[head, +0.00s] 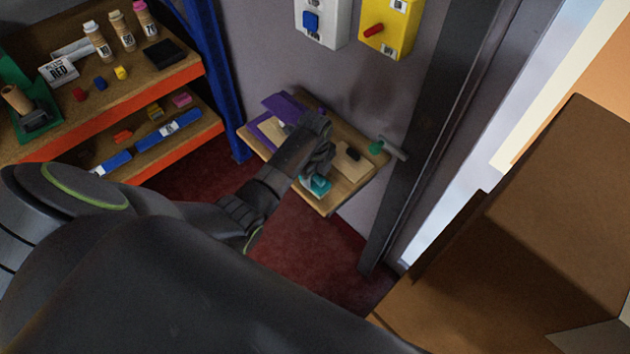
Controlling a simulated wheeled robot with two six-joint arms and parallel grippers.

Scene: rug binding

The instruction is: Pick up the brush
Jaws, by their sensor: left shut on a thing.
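My left gripper (322,168) is over the small wooden wall shelf (335,203), its fingers pointing down and partly hidden by its own wrist. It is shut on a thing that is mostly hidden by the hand. A teal piece (318,187) shows just below the fingers at the shelf's front edge. It looks like part of the brush, but its shape is too covered to be sure. I cannot tell whether it touches the shelf. My right gripper is not in view.
On the shelf are a purple item (284,104) and a tan block with a black piece (351,160). A green and grey fitting (390,149) is beside the dark door frame (425,130). A workbench (140,92) stands left, cardboard boxes (560,210) right. Red floor (310,250) lies below.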

